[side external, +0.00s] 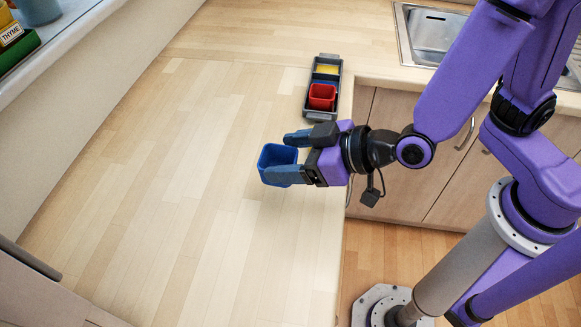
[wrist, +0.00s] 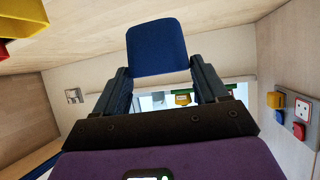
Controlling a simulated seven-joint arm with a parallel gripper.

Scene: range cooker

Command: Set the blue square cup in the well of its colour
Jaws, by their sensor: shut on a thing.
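The blue square cup (side external: 270,158) is between the fingers of my gripper (side external: 277,157), its open side facing up in the side view. In the wrist view the blue cup (wrist: 157,46) sits between the fingertips of my gripper (wrist: 161,68), which is shut on it. I cannot tell how high it is above the counter. The dark grey tray (side external: 308,104) lies beyond and to the right of the cup. A patch of blue (side external: 325,77) shows in its middle, mostly hidden by a red cup (side external: 321,97) in the near part. Yellow (side external: 327,69) shows in the far part.
The wooden counter (side external: 200,150) is clear to the left of my gripper. A steel sink (side external: 435,38) is at the back right, and cabinet doors are below the counter's right edge. A shelf with a spice box (side external: 14,42) is at the far left.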

